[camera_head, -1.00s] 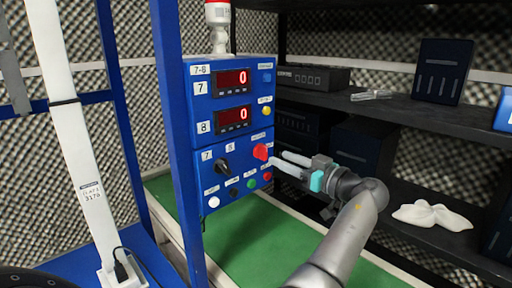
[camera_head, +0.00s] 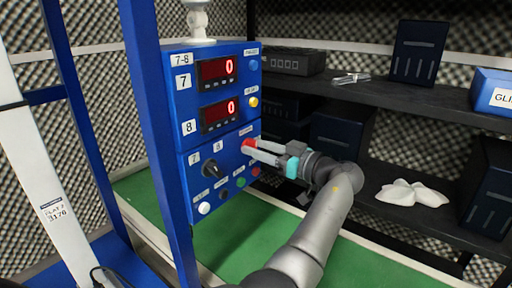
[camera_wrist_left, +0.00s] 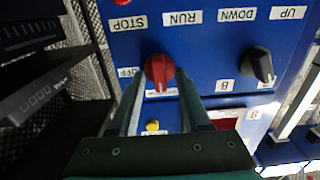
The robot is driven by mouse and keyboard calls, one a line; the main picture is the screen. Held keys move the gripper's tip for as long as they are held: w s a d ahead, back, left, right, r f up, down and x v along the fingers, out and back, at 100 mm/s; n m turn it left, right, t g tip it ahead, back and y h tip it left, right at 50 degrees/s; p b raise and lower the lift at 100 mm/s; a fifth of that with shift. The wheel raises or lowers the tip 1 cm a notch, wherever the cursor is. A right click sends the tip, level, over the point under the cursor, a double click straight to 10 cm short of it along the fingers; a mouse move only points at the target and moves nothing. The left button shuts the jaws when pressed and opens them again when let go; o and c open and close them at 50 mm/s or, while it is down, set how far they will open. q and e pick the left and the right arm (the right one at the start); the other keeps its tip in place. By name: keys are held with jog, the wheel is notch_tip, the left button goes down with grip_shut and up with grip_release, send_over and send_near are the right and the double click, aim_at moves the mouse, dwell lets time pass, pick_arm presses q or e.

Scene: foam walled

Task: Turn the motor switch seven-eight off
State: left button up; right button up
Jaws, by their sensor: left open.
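The motor switch is a red rotary knob (camera_head: 248,146) on the lower right part of the blue control panel (camera_head: 179,151). It shows larger in the left wrist view (camera_wrist_left: 160,69), upside down, with an OFF label (camera_wrist_left: 128,72) beside it. My left gripper (camera_head: 253,150) is open at the knob. In the left wrist view its two fingers (camera_wrist_left: 160,88) lie on either side of the knob; whether they touch it I cannot tell. The fingers partly hide the knob in the head view. My right gripper is in neither view.
A black selector knob (camera_head: 211,168) and several small buttons sit left of and below the switch. A blue post (camera_head: 158,125) stands left; dark shelves (camera_head: 420,98) with boxes stand right.

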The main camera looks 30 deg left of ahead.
pick_arm(q)
grip_shut()
dwell(0.4)
